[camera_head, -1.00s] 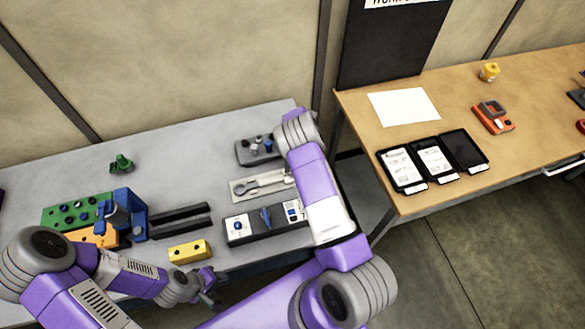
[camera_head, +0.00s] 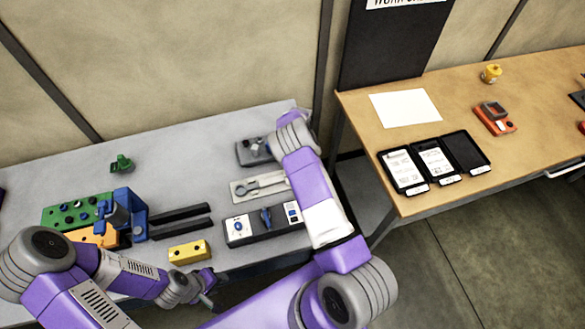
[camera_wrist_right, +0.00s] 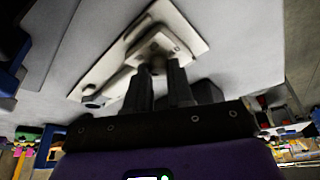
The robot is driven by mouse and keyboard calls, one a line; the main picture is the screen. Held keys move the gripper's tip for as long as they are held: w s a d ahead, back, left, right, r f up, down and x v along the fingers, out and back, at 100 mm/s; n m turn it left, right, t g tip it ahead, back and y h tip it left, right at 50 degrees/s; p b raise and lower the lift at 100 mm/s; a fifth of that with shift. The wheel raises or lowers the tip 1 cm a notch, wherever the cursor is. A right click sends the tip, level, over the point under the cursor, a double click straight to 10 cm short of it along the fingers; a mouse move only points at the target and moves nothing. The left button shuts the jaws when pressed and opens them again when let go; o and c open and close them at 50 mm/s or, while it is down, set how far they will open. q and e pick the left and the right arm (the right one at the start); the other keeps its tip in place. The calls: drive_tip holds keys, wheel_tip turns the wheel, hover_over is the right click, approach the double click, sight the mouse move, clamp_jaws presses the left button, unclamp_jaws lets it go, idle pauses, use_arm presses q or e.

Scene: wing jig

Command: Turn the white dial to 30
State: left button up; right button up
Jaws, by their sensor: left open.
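The white dial (camera_head: 238,227) is on the left end of a dark control box (camera_head: 253,237) on the grey bench. Its reading is too small to tell. A blue knob (camera_head: 266,216) stands on the same box. My left gripper (camera_head: 209,291) is open and empty at the bench's front edge, left of and nearer than the box. My right forearm crosses over the box's right end, and its gripper is hidden in the head view. In the right wrist view my right gripper (camera_wrist_right: 159,80) has its fingers apart, close to a pale plate (camera_wrist_right: 105,63) with a raised block.
A pale plate with a long handle (camera_head: 240,197) lies behind the box, and a dark fixture (camera_head: 250,153) behind that. A yellow block (camera_head: 190,252), black rails (camera_head: 180,228) and a green block (camera_head: 75,213) are to the left. A wooden table (camera_head: 400,208) stands right.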

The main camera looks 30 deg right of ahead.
drive_tip(key=o, duration=0.4)
drive_tip(key=shift+o, duration=0.2)
drive_tip(key=v, duration=0.7)
drive_tip(key=shift+r+b, duration=0.25)
drive_tip(key=shift+b, duration=0.15)
drive_tip(key=shift+d, duration=0.1)
